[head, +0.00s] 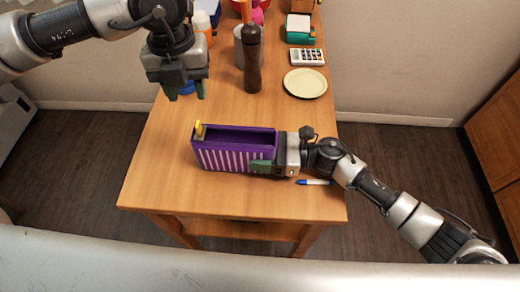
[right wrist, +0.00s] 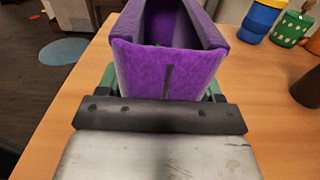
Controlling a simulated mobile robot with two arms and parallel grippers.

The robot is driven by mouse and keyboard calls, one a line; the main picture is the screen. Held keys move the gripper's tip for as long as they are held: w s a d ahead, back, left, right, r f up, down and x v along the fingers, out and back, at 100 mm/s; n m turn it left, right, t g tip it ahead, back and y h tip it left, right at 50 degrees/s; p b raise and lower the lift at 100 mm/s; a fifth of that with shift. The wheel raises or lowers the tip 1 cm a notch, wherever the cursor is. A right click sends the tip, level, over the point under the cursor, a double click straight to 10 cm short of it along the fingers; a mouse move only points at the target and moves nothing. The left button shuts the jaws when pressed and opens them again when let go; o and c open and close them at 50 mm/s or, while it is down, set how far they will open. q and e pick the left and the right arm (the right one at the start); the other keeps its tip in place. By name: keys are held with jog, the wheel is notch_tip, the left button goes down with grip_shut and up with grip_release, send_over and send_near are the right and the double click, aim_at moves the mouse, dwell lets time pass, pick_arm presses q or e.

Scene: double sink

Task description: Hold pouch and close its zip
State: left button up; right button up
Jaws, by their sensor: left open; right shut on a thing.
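The pouch (head: 215,158) is purple with white stripes and stands upright on the table's near part, its top open. A yellow zip pull (head: 199,129) sticks up at its left end. My right gripper (head: 262,166) is shut on the pouch's right end; the right wrist view shows the purple pouch (right wrist: 165,68) end between the green fingers, with the open top beyond. My left gripper (head: 186,92) is open and empty, above the table's left edge, up and left of the zip pull. What lies inside the pouch is hard to see.
A blue and white pen (head: 315,182) lies right of the pouch on the table (head: 160,185). A dark pepper mill (head: 252,60), a cream plate (head: 305,83) and a calculator (head: 307,57) stand or lie farther back. The table in front of the pouch is clear.

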pick_arm(q)
jog(key=shift+c, duration=0.3)
jog(key=c, duration=0.5)
jog(key=shift+w+a, duration=0.1)
jog(key=shift+a, duration=0.05)
jog(key=shift+c, duration=1.1)
jog(key=w+a+g+h, duration=0.1)
jog(key=a, duration=0.1)
jog(key=w+a+g+h, duration=0.1)
jog(key=a, duration=0.1)
jog(key=w+a+f+g+h, duration=0.1)
jog(key=shift+w+a, duration=0.15)
jog(key=shift+a, duration=0.25)
grip_shut()
jog(key=a+h, duration=0.1)
jog(key=a+g+h, duration=0.1)
jog(key=a, duration=0.1)
jog(key=w+a, duration=0.1)
jog(key=a, duration=0.1)
jog(key=shift+a+f+m+g+h, duration=0.2)
jog(key=shift+f+m+g+h, duration=0.1)
jog(key=shift+f+h, duration=0.1)
